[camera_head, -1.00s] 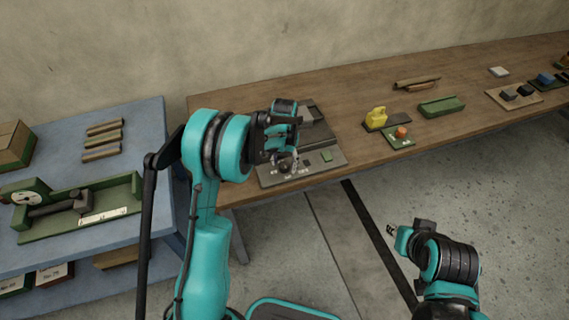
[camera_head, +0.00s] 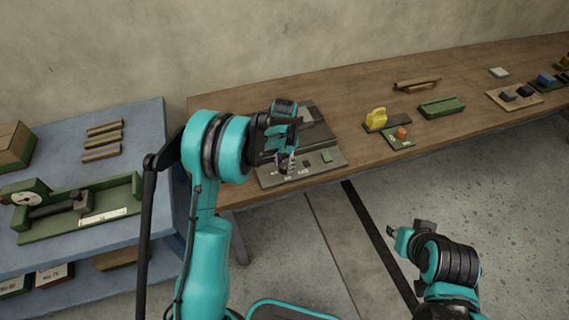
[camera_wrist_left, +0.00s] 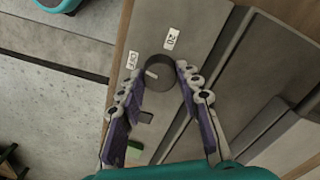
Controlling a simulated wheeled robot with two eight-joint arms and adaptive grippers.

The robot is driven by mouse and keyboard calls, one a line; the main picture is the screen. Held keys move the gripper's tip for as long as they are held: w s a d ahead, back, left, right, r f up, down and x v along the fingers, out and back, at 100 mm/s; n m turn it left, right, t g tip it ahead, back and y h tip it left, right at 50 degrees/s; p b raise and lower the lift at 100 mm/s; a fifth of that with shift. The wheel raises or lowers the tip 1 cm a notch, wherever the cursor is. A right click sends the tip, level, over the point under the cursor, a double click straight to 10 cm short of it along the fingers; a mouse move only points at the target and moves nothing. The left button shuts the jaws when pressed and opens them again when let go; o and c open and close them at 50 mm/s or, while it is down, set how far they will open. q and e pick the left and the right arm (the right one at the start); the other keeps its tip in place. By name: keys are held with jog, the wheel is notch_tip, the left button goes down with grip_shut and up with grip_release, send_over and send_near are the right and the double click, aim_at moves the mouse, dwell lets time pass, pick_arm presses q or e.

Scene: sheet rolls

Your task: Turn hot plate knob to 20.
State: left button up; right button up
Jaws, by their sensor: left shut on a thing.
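The hot plate (camera_head: 268,178) is a grey, flat unit at the front left of the wooden bench. Its dark round knob (camera_wrist_left: 160,68) shows in the left wrist view, with a white pointer line aimed toward the OFF label (camera_wrist_left: 133,60). The label 20 (camera_wrist_left: 172,39) sits up and right of the knob. My left gripper (camera_head: 286,164) is over the hot plate's front panel and is shut on the knob, one finger on each side. It also shows in the left wrist view (camera_wrist_left: 156,80). My right gripper (camera_head: 391,231) is above the floor, away from the bench; its jaws are too small to read.
A green button (camera_wrist_left: 134,150) and a dark switch are on the panel beside the knob. A yellow object (camera_head: 376,117) and a green tray (camera_head: 441,107) stand farther right on the bench. A blue table (camera_head: 150,125) with a gauge device is at left.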

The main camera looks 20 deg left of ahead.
aim_at(284, 165)
pick_arm(q)
jog(key=m, duration=1.1)
jog(key=shift+m, duration=2.1)
jog(key=o, duration=1.2)
jog(key=shift+c, duration=0.2)
notch_tip(284, 165, up, 12)
